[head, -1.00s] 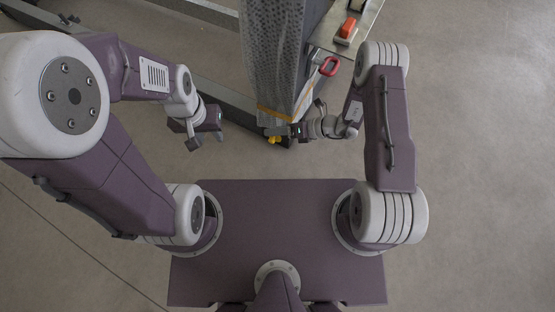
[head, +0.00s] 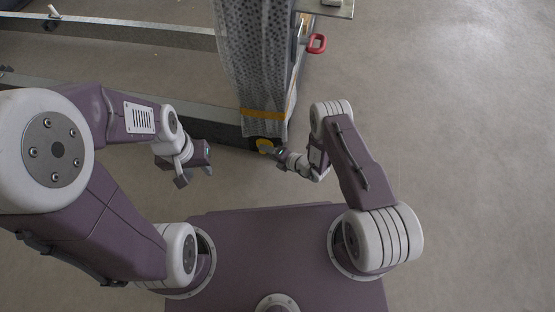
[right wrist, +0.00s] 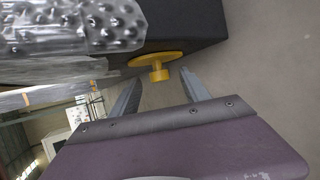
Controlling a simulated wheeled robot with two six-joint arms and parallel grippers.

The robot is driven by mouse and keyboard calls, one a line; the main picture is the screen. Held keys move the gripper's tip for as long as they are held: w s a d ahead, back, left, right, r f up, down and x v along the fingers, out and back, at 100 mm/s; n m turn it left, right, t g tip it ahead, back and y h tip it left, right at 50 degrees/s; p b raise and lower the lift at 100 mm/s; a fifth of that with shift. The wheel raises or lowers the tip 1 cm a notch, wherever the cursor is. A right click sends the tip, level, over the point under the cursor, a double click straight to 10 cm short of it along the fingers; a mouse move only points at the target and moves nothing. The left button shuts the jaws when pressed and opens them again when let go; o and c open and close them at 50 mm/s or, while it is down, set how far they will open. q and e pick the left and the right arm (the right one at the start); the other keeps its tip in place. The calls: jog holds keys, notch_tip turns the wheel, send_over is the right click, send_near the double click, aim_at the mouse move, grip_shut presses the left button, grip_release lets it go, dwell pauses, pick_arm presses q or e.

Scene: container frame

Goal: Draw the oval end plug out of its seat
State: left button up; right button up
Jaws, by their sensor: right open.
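The yellow oval end plug (head: 265,146) sits at the end face of a dark beam (head: 228,142) in the head view. In the right wrist view the plug (right wrist: 146,59) shows a flat oval flange against the dark beam end, with a short round knob standing out towards me. My right gripper (right wrist: 160,84) is open, its two fingers apart on either side of the knob's line and a little short of it. In the head view my right gripper (head: 272,153) is close by the plug and partly covers it. My left gripper (head: 195,178) is open and empty, off to the left.
Bubble wrap (head: 255,60) held by an orange strap (head: 262,114) covers an upright part above the plug. A red handle (head: 316,43) sticks out at the right of the frame. Grey rails (head: 120,28) run to the left. The floor on the right is clear.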

jog(key=shift+x, duration=0.8)
grip_shut()
